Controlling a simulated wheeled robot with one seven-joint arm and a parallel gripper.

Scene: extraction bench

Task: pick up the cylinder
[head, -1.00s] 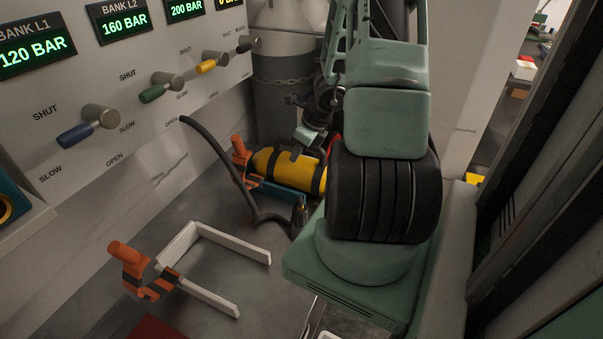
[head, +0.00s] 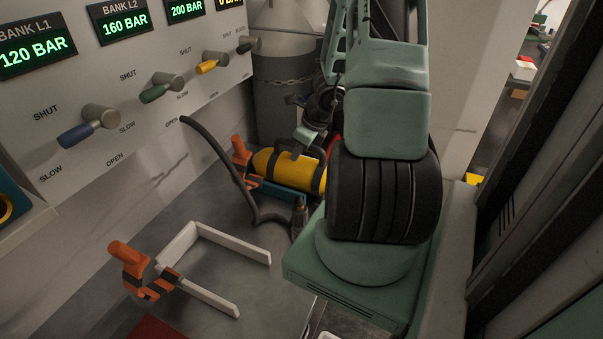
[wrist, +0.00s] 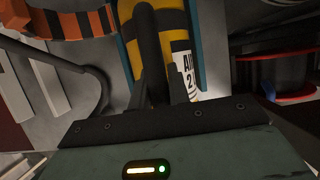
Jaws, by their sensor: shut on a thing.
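The yellow cylinder (head: 275,164) with black bands lies on its side at the blue cradle (head: 268,189) by the back of the bench. It also shows in the wrist view (wrist: 171,53), with a white label on its right side. A dark handle (head: 287,148) runs along its top. My gripper (head: 302,143) is above the cylinder. In the wrist view my gripper (wrist: 160,92) has its two dark fingers on either side of the black handle (wrist: 148,50), shut on it. My arm hides the cylinder's right end. I cannot tell whether the cylinder is clear of the cradle.
An orange clamp (head: 240,160) stands at the cylinder's left end. A black hose (head: 222,160) curves down to a fitting (head: 299,215) close in front. An empty white frame (head: 205,285) with another orange clamp (head: 130,262) is nearer. The valve panel (head: 130,80) borders the left.

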